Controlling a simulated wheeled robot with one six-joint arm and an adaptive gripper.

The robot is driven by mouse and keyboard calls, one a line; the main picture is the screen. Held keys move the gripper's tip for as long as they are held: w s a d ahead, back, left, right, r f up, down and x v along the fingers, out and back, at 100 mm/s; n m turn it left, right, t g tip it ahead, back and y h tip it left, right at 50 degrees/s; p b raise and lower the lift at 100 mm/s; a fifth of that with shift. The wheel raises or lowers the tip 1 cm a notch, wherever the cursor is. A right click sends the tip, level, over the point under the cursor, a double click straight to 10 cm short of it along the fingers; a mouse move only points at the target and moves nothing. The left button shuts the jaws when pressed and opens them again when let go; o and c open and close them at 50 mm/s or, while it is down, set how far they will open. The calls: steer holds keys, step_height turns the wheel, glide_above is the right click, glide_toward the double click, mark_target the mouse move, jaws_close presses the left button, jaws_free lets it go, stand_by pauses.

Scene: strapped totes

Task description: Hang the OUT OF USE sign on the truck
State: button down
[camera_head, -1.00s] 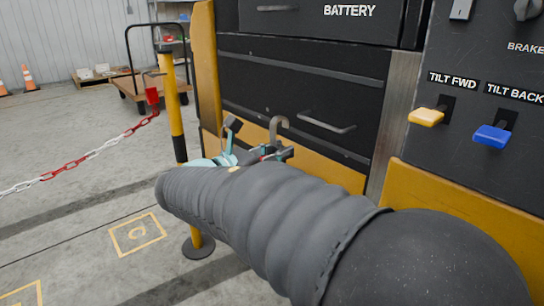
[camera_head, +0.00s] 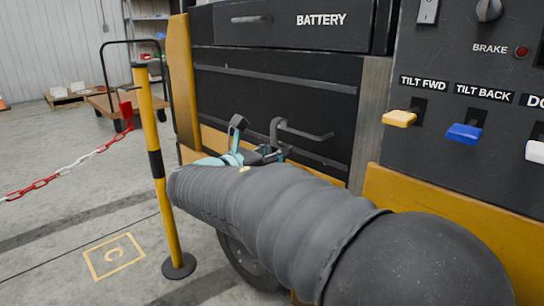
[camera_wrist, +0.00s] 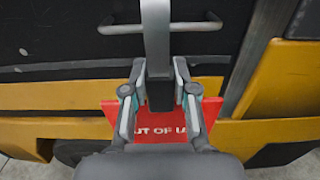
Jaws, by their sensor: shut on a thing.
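The red sign (camera_wrist: 150,133) with white lettering, partly readable as "OUT OF U", shows behind my gripper's fingers (camera_wrist: 160,88) in the wrist view. A grey hook strap (camera_wrist: 156,35) rises from between the fingers, which are shut on it. In the head view the curved hook (camera_head: 275,128) stands above my gripper (camera_head: 262,154). The hook overlaps the left end of a bar handle (camera_head: 308,135) on the truck's black drawer front (camera_head: 275,95). The handle also shows behind the strap in the wrist view (camera_wrist: 120,29). I cannot tell whether the hook is over the bar.
The truck's control panel (camera_head: 455,75) with switches stands at right. A yellow-black post (camera_head: 158,170) with a red-white chain (camera_head: 75,167) stands at left, near the truck. A cart (camera_head: 110,103) stands behind it. The floor at left is mostly clear.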

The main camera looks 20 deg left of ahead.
steer(key=shift+b+x, duration=0.7)
steer(key=shift+x, duration=2.2)
steer(key=shift+d+f, duration=0.1)
steer(key=shift+f, duration=0.15)
steer(key=shift+f+b, duration=0.65)
steer(key=shift+f, duration=0.55)
